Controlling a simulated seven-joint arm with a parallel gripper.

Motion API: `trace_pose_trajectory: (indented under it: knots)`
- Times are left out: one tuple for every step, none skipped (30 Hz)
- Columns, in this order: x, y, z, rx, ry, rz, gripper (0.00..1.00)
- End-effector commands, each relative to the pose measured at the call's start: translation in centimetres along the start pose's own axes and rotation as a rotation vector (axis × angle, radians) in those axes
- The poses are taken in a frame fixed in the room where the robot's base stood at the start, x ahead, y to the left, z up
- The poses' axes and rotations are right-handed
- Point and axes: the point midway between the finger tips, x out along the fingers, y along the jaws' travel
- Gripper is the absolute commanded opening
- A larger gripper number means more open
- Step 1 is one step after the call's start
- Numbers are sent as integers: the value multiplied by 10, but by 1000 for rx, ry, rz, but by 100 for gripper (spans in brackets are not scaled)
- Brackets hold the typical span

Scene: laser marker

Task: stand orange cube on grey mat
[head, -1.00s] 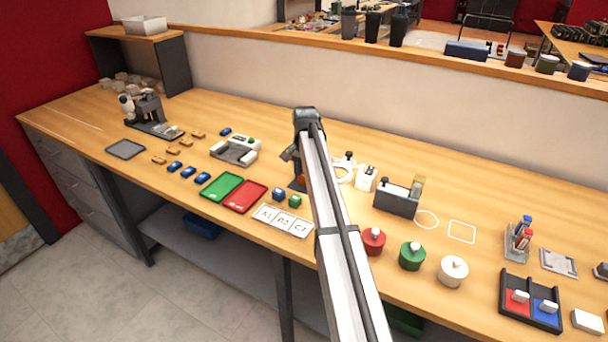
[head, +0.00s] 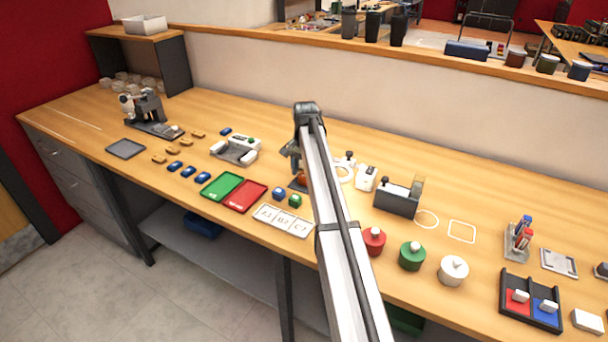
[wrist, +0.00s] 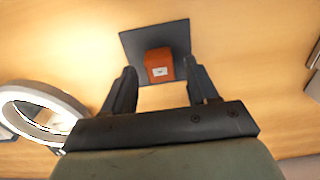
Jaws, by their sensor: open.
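The orange cube (wrist: 158,68) sits on the dark grey mat (wrist: 131,43) in the wrist view, with a small pale label on its visible face. It looks upright and within the mat's edges. My gripper (wrist: 161,72) is open, one finger to each side of the cube, with a gap showing on both sides. In the head view my arm hides much of the spot; part of the orange cube (head: 301,176) and a corner of the mat (head: 293,185) show beside it.
A white ring (wrist: 45,112) stands left of my gripper in the wrist view. In the head view, a red tray (head: 244,196), blue and green cubes and a labelled white plate (head: 283,220) lie to the left. A dark grey holder (head: 396,201) stands to the right.

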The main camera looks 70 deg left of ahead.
Motion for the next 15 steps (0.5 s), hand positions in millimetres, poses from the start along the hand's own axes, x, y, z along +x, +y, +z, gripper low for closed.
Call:
trace_pose_trajectory:
  knots:
    - [-10,0,-1,0,2,-2,58]
    - [-15,0,-1,0,2,-2,58]
    - [-23,0,-1,0,2,-1,58]
    - [-28,0,-1,0,1,-1,58]
    - [-34,0,-1,0,2,-1,58]
    - [-42,0,-1,0,2,-2,58]
    - [-48,-1,-1,0,2,-2,58]
    - [-53,0,-1,0,2,-1,58]
    - [-60,0,-1,0,1,-1,58]
    - [-66,0,-1,0,1,-1,58]
    - [-71,0,-1,0,2,-1,58]
    - [-77,0,-1,0,2,-2,58]
    - [-81,0,-1,0,2,-1,58]
    - [-85,0,-1,0,1,-1,58]
    - [-89,0,-1,0,0,0,58]
